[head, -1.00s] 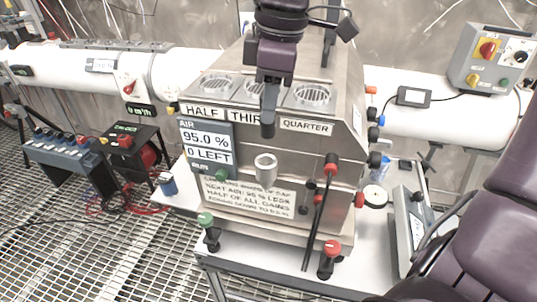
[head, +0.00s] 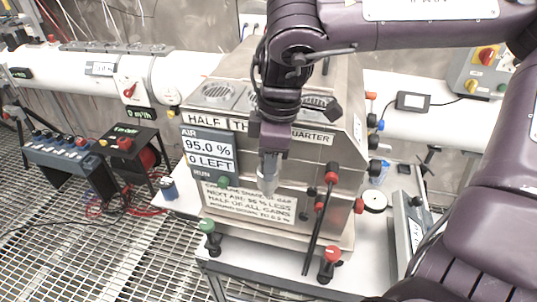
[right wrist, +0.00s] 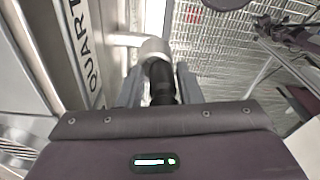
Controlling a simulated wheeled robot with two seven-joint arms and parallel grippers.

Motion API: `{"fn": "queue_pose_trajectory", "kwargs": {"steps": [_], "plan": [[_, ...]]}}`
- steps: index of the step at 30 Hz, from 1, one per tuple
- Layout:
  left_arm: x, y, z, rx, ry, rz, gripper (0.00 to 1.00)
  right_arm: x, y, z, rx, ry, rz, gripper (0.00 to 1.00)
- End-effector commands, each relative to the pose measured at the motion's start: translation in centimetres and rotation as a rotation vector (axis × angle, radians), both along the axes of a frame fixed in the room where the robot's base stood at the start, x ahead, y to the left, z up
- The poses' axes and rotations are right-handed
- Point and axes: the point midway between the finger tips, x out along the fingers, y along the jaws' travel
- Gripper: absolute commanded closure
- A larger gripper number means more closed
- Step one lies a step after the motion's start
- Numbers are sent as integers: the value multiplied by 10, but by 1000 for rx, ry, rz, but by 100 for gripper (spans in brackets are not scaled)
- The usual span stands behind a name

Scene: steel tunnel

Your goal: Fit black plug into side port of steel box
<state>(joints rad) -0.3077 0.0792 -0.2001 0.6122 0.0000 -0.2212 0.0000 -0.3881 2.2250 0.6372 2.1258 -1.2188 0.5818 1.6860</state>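The steel box (head: 345,80) stands on a white-topped bench, with a slanted front and round grilles on top. My right gripper (head: 268,168) points down before its front face. In the right wrist view a black cylinder, seemingly the black plug (right wrist: 161,85), sits between the grey fingers, which look shut on it. The far end meets a pale metal cup (right wrist: 154,48). The cup also shows below the fingers in the head view (head: 267,185); how deep the plug sits in it cannot be told. Round fittings line the box's right side; no empty side port is discernible. My left gripper is out of view.
A white pipe (head: 80,68) runs behind. Grating (head: 100,250) covers the floor at left.

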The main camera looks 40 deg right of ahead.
Motion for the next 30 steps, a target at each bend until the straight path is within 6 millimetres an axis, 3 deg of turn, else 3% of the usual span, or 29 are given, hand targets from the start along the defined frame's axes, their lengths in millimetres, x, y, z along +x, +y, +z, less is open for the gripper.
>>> {"fn": "queue_pose_trajectory", "kwargs": {"steps": [3,7,14,30], "plan": [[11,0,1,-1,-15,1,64,2,0,2,2,-7,0,56],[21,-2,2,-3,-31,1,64,3,1,4,3,-11,-1,56],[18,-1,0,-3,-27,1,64,4,0,13,2,-18,-1,56],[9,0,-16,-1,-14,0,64,-4,-9,113,0,-18,-3,56]]}}
